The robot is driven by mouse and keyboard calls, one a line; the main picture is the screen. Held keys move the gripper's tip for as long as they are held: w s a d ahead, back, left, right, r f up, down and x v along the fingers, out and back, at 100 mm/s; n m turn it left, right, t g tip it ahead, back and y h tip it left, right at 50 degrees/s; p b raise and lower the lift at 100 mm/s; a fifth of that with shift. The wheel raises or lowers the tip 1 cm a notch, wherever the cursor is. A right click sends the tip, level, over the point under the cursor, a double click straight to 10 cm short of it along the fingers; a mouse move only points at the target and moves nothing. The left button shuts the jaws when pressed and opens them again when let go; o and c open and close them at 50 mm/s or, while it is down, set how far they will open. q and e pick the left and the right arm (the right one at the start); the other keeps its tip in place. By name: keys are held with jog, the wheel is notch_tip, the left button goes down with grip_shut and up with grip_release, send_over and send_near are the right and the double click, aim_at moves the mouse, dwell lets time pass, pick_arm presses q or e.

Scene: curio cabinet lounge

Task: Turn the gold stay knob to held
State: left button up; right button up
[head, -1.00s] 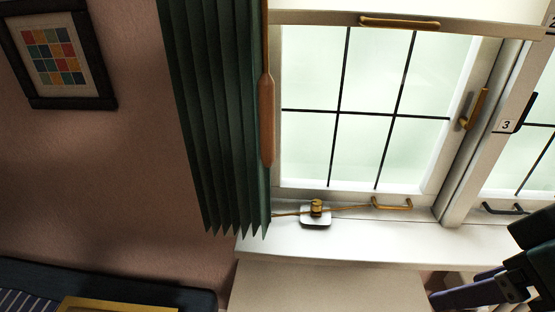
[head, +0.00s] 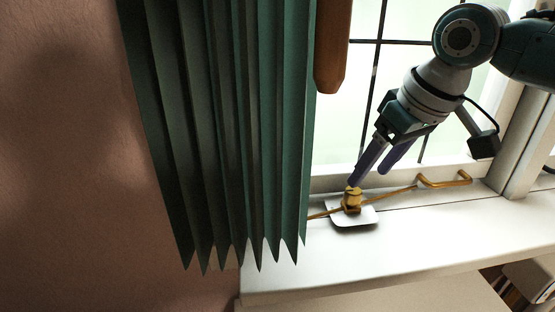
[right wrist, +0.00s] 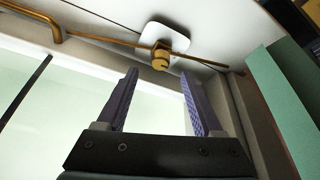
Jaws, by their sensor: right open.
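The gold stay knob (head: 353,196) stands on a small white plate (head: 354,219) on the window sill. A thin gold stay rod (head: 392,194) runs through it towards a gold handle (head: 444,180) at the window's foot. My right gripper (head: 371,182) is open and empty, its purple fingers pointing down just above and beside the knob in the head view. In the right wrist view the knob (right wrist: 160,58) lies beyond the fingertips, roughly between them, with a gap. The exact distance is hard to tell. My left gripper is out of view.
A green pleated curtain (head: 225,130) hangs just left of the knob. A wooden paddle-shaped handle (head: 332,50) hangs beside it, above. The white sill (head: 420,236) is clear to the right of the plate. Books (head: 530,285) show below right.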

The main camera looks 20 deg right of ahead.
aim_at(356, 191)
jog(key=b+x, duration=0.1)
jog(key=x, duration=0.4)
jog(key=shift+w+f, duration=0.15)
jog(key=shift+f, duration=0.1)
grip_shut()
dwell(0.4)
